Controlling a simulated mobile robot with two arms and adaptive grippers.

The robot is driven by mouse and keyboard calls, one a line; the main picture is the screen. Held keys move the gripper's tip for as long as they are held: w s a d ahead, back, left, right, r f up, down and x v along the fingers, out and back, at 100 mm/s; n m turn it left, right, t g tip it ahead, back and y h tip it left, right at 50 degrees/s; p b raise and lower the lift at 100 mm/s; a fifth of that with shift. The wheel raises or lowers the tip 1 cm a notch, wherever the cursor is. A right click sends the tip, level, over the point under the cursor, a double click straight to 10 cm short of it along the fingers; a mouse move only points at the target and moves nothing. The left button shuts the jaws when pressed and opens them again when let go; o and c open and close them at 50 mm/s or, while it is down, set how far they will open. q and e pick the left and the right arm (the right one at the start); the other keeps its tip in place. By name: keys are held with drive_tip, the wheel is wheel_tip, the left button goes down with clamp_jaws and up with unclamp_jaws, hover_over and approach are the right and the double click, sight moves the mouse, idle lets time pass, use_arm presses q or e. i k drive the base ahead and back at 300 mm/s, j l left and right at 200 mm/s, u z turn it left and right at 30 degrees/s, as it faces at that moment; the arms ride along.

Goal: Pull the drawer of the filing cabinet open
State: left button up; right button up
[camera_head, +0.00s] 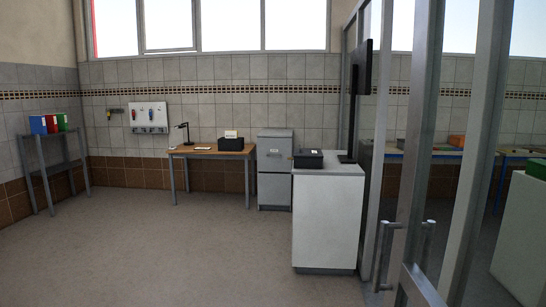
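A grey filing cabinet (274,170) stands against the far tiled wall, a little right of the picture's middle. It has an upper and a lower drawer front, and both look shut. A small handle or label shows on the upper drawer (273,151); it is too small to tell which. The cabinet's right edge is partly hidden behind the white counter. Neither of my grippers is in view.
A wooden desk (212,153) stands left of the cabinet. A white counter (328,222) with a black box (309,159) stands nearer on the right. A framed glass door (423,180) is close at right. A shelf (52,164) stands far left. The floor (170,245) ahead is clear.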

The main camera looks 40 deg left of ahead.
sight(273, 154)
drive_tip(key=i+j+u, duration=0.95)
drive_tip(key=i, duration=0.5)
drive_tip(key=i+u, duration=0.35)
drive_tip(key=i, duration=4.65)
